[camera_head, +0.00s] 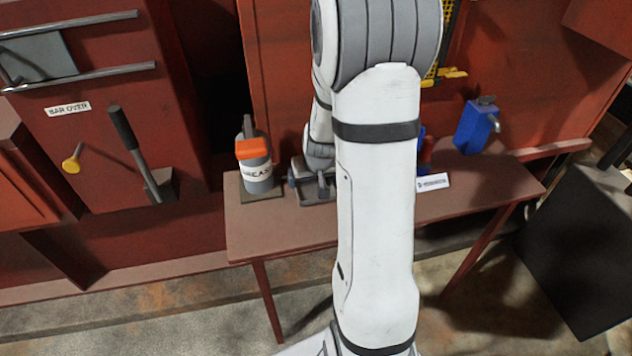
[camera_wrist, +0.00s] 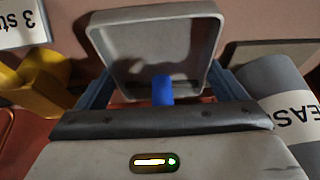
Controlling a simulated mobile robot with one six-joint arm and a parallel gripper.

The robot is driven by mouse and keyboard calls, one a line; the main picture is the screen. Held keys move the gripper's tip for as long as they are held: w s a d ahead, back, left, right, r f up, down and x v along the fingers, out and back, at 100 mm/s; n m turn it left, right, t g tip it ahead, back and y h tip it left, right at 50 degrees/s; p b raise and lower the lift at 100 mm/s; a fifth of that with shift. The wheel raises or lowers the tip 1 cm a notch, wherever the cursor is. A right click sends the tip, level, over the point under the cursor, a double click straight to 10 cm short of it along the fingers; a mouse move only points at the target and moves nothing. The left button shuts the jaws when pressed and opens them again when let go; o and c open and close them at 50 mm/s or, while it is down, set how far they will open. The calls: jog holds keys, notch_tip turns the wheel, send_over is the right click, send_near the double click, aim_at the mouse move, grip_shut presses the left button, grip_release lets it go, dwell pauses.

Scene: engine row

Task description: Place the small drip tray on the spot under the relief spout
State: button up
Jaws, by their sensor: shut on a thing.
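The small drip tray (camera_wrist: 153,38) is a shallow grey square dish with a raised rim. A blue block with a grey spout (camera_head: 476,126) is on the red wall to the right, above the bench. My arm hides part of the bench between, and I make out no marked spot under the spout.
The grey grease can (camera_head: 257,172) with an orange top stands close to my gripper; it also shows in the wrist view (camera_wrist: 282,100). A white label (camera_head: 432,182) is on the brown bench (camera_head: 480,200). A yellow part (camera_wrist: 45,80) is left in the wrist view.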

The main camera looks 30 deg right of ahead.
jog(key=shift+f, duration=0.55)
jog(key=shift+f, duration=0.2)
jog(key=o, duration=0.8)
jog(key=shift+r, duration=0.15)
